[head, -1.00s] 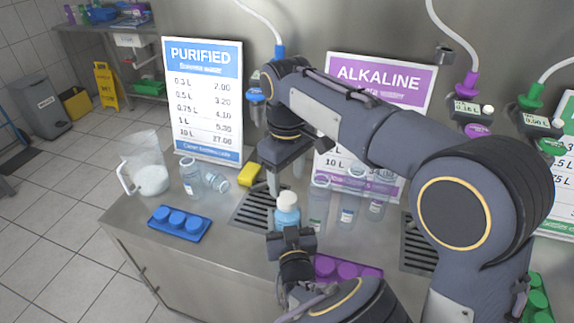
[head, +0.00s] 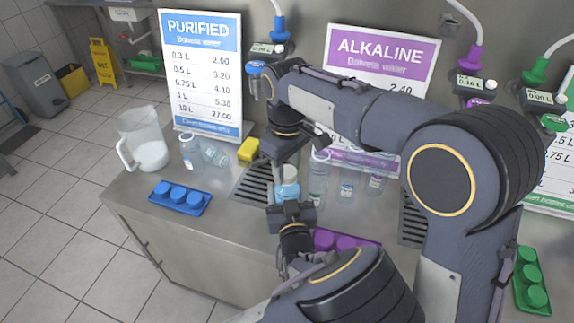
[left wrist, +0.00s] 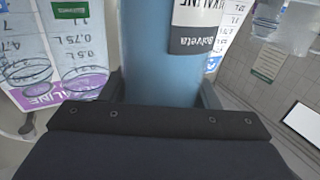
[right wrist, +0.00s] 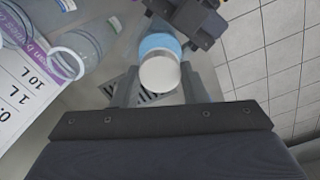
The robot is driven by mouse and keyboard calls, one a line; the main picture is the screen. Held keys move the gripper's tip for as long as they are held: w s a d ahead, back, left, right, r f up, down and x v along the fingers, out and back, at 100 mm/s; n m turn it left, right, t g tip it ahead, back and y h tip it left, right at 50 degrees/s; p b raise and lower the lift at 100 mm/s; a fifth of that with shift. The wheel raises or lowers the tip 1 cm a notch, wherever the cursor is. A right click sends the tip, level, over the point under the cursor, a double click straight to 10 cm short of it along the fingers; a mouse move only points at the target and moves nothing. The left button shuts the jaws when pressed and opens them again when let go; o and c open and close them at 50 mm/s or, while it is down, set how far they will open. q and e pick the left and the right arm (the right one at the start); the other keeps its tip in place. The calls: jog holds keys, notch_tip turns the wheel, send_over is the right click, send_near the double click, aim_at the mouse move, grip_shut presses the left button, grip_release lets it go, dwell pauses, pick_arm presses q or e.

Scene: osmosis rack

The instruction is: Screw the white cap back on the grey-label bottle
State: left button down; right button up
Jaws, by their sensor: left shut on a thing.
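The grey-label bottle (head: 288,190) stands upright over the left drain grate, light blue inside. Its grey label (left wrist: 197,28) shows in the left wrist view. My left gripper (head: 291,212) is shut on the bottle from the front. The white cap (right wrist: 159,73) sits on the bottle's top end; I cannot tell how tightly. My right gripper (right wrist: 158,85) is open, pointing down, with its fingers either side of the cap in the right wrist view. In the head view this gripper (head: 287,165) is just above and around the bottle top, which it partly hides.
Several clear bottles (head: 318,178) stand close to the right. A purple cap tray (head: 335,239) is near the left arm.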

jog(key=shift+c, duration=1.2)
jog(key=o, duration=1.1)
jog(key=shift+o, duration=0.2)
notch_tip(320, 180, up, 12)
